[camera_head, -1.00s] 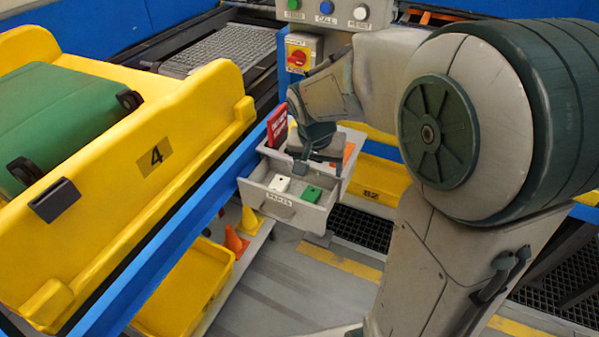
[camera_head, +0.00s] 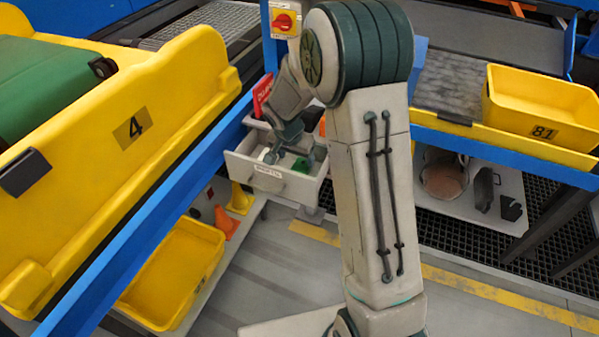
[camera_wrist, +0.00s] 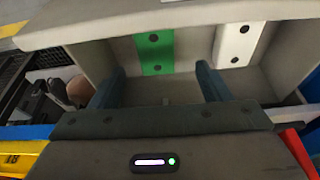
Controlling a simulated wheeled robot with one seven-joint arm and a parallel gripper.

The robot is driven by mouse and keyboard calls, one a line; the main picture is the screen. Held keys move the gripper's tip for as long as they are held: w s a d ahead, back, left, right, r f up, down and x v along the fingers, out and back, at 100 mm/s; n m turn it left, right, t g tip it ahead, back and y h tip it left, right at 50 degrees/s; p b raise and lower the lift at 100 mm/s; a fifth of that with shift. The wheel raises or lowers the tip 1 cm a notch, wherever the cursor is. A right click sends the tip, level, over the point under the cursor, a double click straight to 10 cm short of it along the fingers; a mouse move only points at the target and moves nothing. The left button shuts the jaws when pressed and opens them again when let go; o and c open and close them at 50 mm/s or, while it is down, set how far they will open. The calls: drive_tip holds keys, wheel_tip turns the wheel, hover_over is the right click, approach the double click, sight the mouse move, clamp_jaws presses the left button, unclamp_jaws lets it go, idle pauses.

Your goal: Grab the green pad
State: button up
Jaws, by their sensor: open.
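The green pad (camera_wrist: 154,53) lies in the open grey drawer (camera_wrist: 97,60), against the wall at the top of the wrist view, with two dark dots on its face.
A red sign (camera_head: 263,95) stands behind the drawer. The yellow tray frame marked 4 (camera_head: 150,140) and a blue rail (camera_head: 150,215) run along the left. A yellow bin marked 81 (camera_head: 540,105) stands at the right. Orange and yellow cones (camera_head: 228,224) stand below the drawer.

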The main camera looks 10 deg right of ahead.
sight(300, 168)
drive_tip(key=x, duration=0.4)
drive_tip(key=shift+s+d+f, duration=0.15)
drive_tip(key=shift+s+f, duration=0.05)
drive_tip(key=shift+s, duration=0.1)
drive_tip(key=shift+w+d+f, duration=0.1)
drive_tip(key=shift+w+f, duration=0.1)
drive_tip(key=shift+f, duration=0.35)
drive_tip(key=c, duration=1.1)
